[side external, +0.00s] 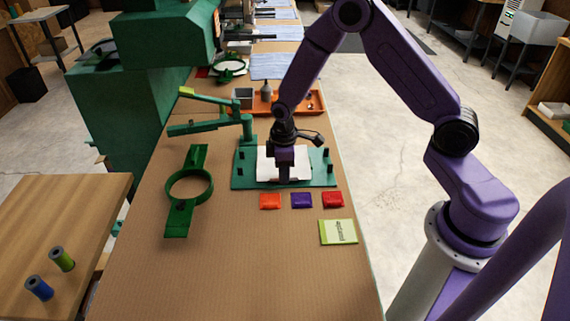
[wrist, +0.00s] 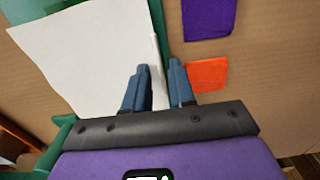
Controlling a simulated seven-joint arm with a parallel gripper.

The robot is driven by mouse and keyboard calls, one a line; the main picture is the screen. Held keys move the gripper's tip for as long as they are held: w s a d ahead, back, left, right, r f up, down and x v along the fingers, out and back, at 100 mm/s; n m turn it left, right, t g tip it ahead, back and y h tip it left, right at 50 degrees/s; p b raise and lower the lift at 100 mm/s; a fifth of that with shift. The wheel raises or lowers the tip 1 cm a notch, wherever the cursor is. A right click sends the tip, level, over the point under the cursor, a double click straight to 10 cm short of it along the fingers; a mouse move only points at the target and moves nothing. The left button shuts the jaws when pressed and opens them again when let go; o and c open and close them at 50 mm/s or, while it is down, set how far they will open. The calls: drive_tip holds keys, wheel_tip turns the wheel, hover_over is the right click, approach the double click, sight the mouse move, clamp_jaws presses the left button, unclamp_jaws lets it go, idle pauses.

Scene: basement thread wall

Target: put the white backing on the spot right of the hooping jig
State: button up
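The white backing (side external: 266,162) lies on a flat green board (side external: 242,178) with black pegs. In the wrist view the white backing (wrist: 80,60) fills the upper left, with a pale raised strip along its right edge. My gripper (side external: 284,180) points down over the backing and covers part of it. In the wrist view my gripper's (wrist: 158,66) fingers stand either side of that strip, with a sliver of green beside the right finger. It looks open; contact is hard to judge. A green ring on a bar (side external: 187,213) lies left of the board; which piece is the hooping jig is unclear.
Orange (side external: 270,201), purple (side external: 302,200) and red (side external: 333,199) packets lie in front of the board, with a pale green packet (side external: 338,232) nearby. An orange tray (side external: 314,102) stands behind. The brown tabletop (side external: 240,270) is clear at the front.

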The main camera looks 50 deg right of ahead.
clamp_jaws()
drive_tip(key=shift+r, duration=0.15)
drive_tip(key=shift+r, duration=2.35)
drive_tip(key=shift+d, duration=0.1)
drive_tip(key=w+d, duration=0.1)
drive_tip(key=d, duration=0.2)
drive_tip(key=w+d, duration=0.2)
drive_tip(key=d, duration=0.1)
drive_tip(key=w+d, duration=0.2)
drive_tip(key=d, duration=0.1)
drive_tip(key=shift+d, duration=0.25)
drive_tip(key=shift+w+d+f, duration=0.3)
drive_tip(key=shift+d+f, duration=0.25)
drive_tip(key=shift+d, duration=0.75)
drive_tip(key=shift+w+d+f, duration=0.3)
drive_tip(key=shift+d+f, duration=0.3)
drive_tip(key=shift+d, duration=0.7)
drive_tip(key=shift+w+d+f, duration=0.3)
drive_tip(key=shift+d+f, duration=0.25)
drive_tip(key=shift+d, duration=0.75)
